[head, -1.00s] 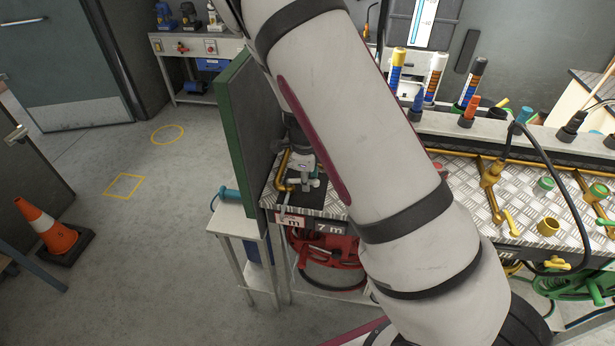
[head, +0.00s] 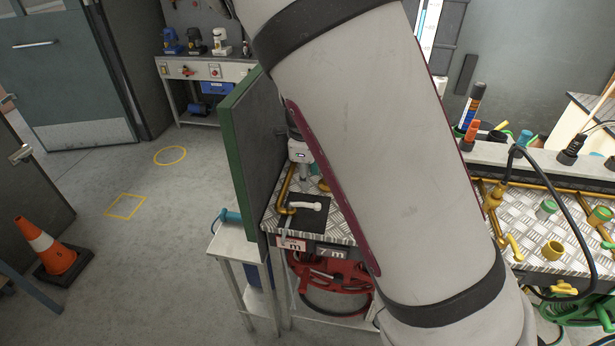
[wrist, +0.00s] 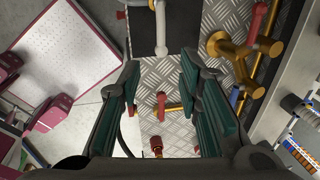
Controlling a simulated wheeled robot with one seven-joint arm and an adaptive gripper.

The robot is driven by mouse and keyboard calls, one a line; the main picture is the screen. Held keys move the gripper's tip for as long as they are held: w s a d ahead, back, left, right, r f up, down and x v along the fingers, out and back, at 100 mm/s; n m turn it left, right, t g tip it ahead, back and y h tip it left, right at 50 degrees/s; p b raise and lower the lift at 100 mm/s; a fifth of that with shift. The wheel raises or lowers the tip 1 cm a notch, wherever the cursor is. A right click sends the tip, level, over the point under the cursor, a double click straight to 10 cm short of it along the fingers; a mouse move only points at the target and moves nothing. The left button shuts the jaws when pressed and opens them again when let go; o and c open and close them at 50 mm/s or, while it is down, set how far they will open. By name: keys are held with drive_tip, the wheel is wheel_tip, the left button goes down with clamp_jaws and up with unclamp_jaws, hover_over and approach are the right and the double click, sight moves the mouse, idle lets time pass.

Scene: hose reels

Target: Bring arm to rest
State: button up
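My arm (head: 385,150) fills the middle of the head view and hides much of the bench. The end of my arm shows beyond it at the left end of the bench, by the green-edged panel (head: 240,165); the fingers are mostly hidden there. In the wrist view my gripper (wrist: 160,75) is open, its two teal-padded fingers wide apart with nothing between the pads. A pale bar handle (head: 305,207) lies on a black plate below the gripper. The handle also shows in the wrist view (wrist: 161,28), beyond the fingertips and apart from them.
The checker-plate bench top (head: 520,215) carries brass pipes (head: 495,195) and valves. A red hose reel (head: 325,280) hangs below. A small white side table (head: 235,245) stands left of the panel.

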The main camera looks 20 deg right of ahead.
drive_tip(key=shift+r, duration=0.1)
idle(0.3)
drive_tip(key=s+a+r+n+t+y+b, duration=0.1)
drive_tip(key=s+r+n+t, duration=0.2)
drive_tip(key=s+r+n, duration=1.7)
drive_tip(key=s+n, duration=0.4)
drive_tip(key=shift+a+n+t, duration=0.3)
drive_tip(key=shift+a+t, duration=0.1)
